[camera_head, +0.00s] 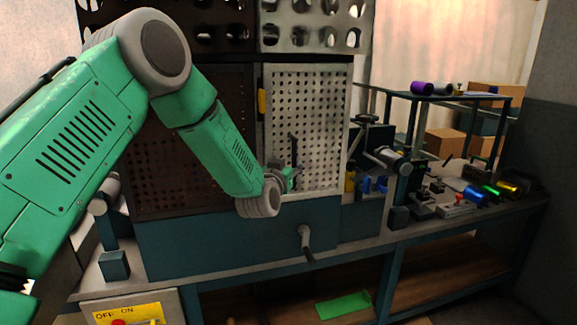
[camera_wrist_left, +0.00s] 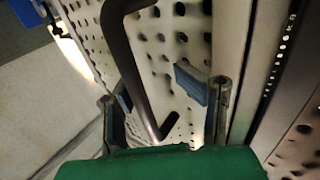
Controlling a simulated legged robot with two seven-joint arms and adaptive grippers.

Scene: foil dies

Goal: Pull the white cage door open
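The white cage door (camera_head: 325,118) is a perforated panel on the machine's front, right of a dark perforated panel. It appears closed. Its dark bar handle (camera_head: 294,148) stands upright near the door's left side. My left gripper (camera_head: 290,178) is at the handle's lower part, in front of the door. In the left wrist view, the handle (camera_wrist_left: 128,60) passes between the two blue-padded fingers of the left gripper (camera_wrist_left: 157,92). The fingers are apart, with visible gaps to the bar. Part of the gripper is hidden by the green wrist. My right gripper is not in view.
A yellow piece (camera_head: 262,103) sits at the door's left edge. A grey lever (camera_head: 306,242) sticks out below the door. The bench (camera_head: 440,235) to the right carries small parts, coloured cylinders and a dark rack (camera_head: 450,97). A yellow OFF/ON panel (camera_head: 128,314) is at lower left.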

